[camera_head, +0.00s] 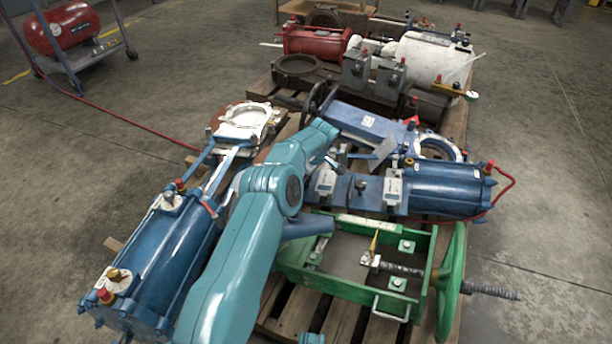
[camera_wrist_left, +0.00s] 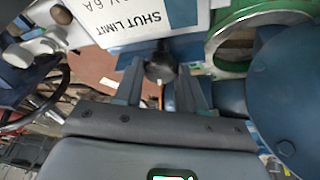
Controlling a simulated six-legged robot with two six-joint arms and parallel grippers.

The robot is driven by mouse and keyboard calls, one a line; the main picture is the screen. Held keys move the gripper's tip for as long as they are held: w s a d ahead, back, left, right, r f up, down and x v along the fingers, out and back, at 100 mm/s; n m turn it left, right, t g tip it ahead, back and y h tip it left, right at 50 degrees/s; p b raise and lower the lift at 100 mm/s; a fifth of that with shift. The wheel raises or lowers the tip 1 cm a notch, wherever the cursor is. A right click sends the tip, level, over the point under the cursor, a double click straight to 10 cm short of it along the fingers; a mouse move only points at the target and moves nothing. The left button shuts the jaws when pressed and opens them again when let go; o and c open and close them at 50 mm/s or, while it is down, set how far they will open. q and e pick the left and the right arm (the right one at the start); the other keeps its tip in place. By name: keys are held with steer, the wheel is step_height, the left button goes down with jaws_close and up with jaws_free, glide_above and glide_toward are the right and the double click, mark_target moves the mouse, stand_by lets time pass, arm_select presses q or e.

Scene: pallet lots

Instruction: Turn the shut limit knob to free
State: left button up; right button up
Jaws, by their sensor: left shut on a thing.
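The shut limit knob (camera_wrist_left: 160,69) is a small black knob with a pale mark, seen in the left wrist view just below a white plate (camera_wrist_left: 150,22) lettered "SHUT LIMIT". My left gripper (camera_wrist_left: 160,84) is shut on the knob, one finger on each side. In the head view my teal left arm reaches over the pallet to the blue actuators, and the knob cannot be made out there. The setting the knob points to cannot be read.
Blue actuators (camera_head: 160,258) (camera_head: 455,190) lie on the wooden pallet around my arm. A green frame with a handwheel (camera_head: 452,285) stands at the front right. Red and white cylinders (camera_head: 312,40) lie behind. A red compressor (camera_head: 62,32) stands back left.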

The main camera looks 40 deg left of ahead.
arm_select(q)
steer(key=shift+n, duration=0.6)
steer(key=shift+g, duration=0.3)
steer(key=o, duration=0.7)
steer(key=shift+o, duration=0.2)
steer(key=p+v, duration=0.7)
steer(key=v, duration=0.9)
steer(key=shift+r, duration=0.2)
arm_select(e)
steer(key=s+a+r+g, duration=0.1)
steer(key=s+r+g, duration=0.1)
steer(key=s+r, duration=0.2)
step_height(320, 180, up, 3)
steer(key=shift+s+f, duration=0.1)
steer(key=shift+s, duration=0.3)
